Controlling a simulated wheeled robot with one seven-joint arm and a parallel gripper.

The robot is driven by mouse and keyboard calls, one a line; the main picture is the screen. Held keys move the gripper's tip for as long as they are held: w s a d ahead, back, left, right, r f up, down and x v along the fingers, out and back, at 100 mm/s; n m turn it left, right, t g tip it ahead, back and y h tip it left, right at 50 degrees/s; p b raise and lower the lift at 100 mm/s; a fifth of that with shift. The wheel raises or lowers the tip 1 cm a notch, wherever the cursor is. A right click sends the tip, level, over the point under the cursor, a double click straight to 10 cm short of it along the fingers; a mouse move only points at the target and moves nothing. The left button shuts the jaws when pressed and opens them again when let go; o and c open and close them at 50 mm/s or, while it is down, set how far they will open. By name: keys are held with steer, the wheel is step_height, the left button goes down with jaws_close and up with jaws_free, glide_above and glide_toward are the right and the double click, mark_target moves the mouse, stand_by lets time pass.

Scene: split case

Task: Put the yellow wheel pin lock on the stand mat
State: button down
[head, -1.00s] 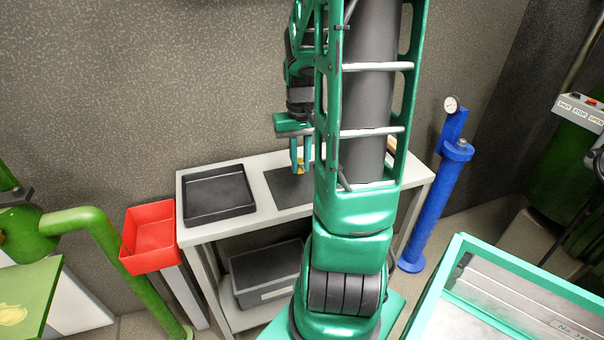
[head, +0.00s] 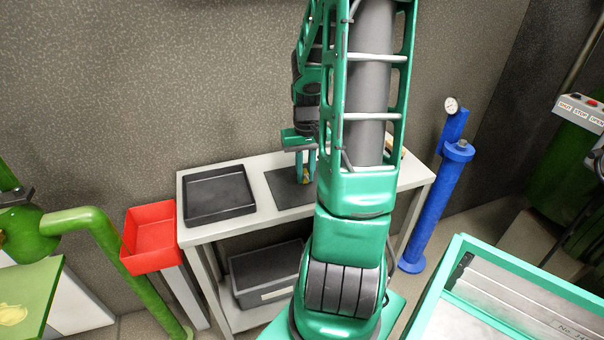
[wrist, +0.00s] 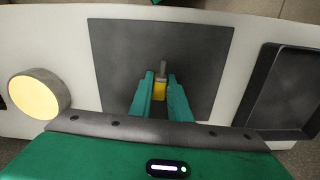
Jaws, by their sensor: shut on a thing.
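My gripper (head: 306,168) is shut on the yellow wheel pin lock (wrist: 160,90), which shows between its green fingers in the wrist view. A grey metal part sticks out at the lock's far end. In the head view only a small bit of yellow (head: 306,178) shows between the fingertips. The dark grey stand mat (head: 283,192) lies flat on the bench, partly hidden by my arm. In the wrist view the gripper (wrist: 161,86) and lock are over the mat (wrist: 115,55). I cannot tell whether the lock touches it.
A black tray (head: 218,213) stands on the bench (head: 262,205) left of the mat. A round pale-yellow-topped thing (wrist: 38,96) stands on the mat's other side. A red bin (head: 150,240) is left of the bench, a blue post (head: 435,200) right. A dark crate (head: 265,288) sits below.

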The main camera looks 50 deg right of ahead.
mark_target(305, 173)
steer(key=c, duration=1.7)
jaws_free()
steer(key=shift+f, duration=0.1)
steer(key=shift+o, duration=0.2)
step_height(305, 173, up, 12)
steer(key=s+a+r+n, duration=0.1)
steer(key=s+a, duration=1.2)
steer(key=a, duration=0.3)
steer(key=shift+a, duration=0.25)
steer(key=shift+r, duration=0.1)
